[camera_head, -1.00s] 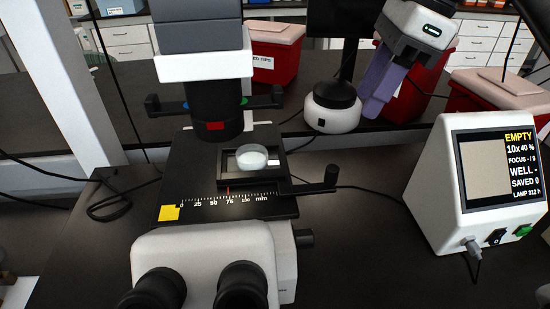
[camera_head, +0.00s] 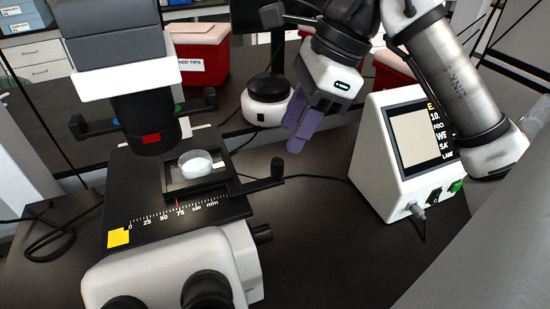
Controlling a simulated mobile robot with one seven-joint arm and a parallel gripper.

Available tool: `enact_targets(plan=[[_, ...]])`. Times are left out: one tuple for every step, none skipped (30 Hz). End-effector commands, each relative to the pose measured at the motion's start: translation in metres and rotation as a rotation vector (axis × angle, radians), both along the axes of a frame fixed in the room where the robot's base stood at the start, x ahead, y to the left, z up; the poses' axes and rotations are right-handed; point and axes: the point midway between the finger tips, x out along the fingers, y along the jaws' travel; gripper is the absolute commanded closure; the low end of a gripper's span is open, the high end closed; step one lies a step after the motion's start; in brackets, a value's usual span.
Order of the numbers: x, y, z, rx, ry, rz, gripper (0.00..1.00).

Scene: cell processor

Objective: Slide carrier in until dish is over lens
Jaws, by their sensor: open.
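The clear round dish (camera_head: 195,164) with pale contents sits in the black frame-like carrier (camera_head: 174,188) on the microscope's black stage (camera_head: 130,195). The dish is to the right of the black cylinder with a red square (camera_head: 142,125), not under it. The lens below the stage is hidden. A red pointer (camera_head: 177,201) stands near 75 on the mm scale. The carrier's arm ends in an upright black knob (camera_head: 277,168) at the right. My gripper (camera_head: 296,145), with purple fingers, is open and empty, above and slightly right of the knob, apart from it.
The white monitor box (camera_head: 372,165) stands at the right, its screen partly covered by my arm. A white round-based device (camera_head: 268,108) stands behind my gripper. Eyepieces (camera_head: 208,288) are in front. Cables lie on the bench. The bench right of the knob is clear.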

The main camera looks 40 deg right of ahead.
Motion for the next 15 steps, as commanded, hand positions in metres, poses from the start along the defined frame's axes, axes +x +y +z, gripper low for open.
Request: enact_targets(plan=[[0.002,0.003,-0.008,0.003,0.000,0.005,0.60],[0.003,0.005,-0.012,0.003,-0.001,0.006,0.60],[0.004,0.007,-0.018,0.003,-0.001,0.004,0.60],[0.005,0.009,-0.022,0.003,-0.001,0.004,0.60],[0.006,0.010,-0.026,0.003,0.000,0.004,0.60],[0.007,0.012,-0.032,0.002,0.000,0.004,0.60],[0.008,0.014,-0.036,0.004,0.000,0.003,0.60],[0.009,0.015,-0.040,0.003,0.000,0.004,0.60],[0.010,0.018,-0.045,0.002,0.000,0.004,0.60],[0.010,0.019,-0.049,0.002,0.000,0.003,0.60],[0.011,0.020,-0.052,0.003,0.001,0.003,0.60],[0.012,0.021,-0.056,0.002,0.001,0.002,0.60],[0.012,0.022,-0.059,0.001,0.000,0.000,0.60],[0.013,0.022,-0.061,0.002,0.001,0.001,0.60],[0.013,0.024,-0.064,0.000,0.000,0.001,0.60]])
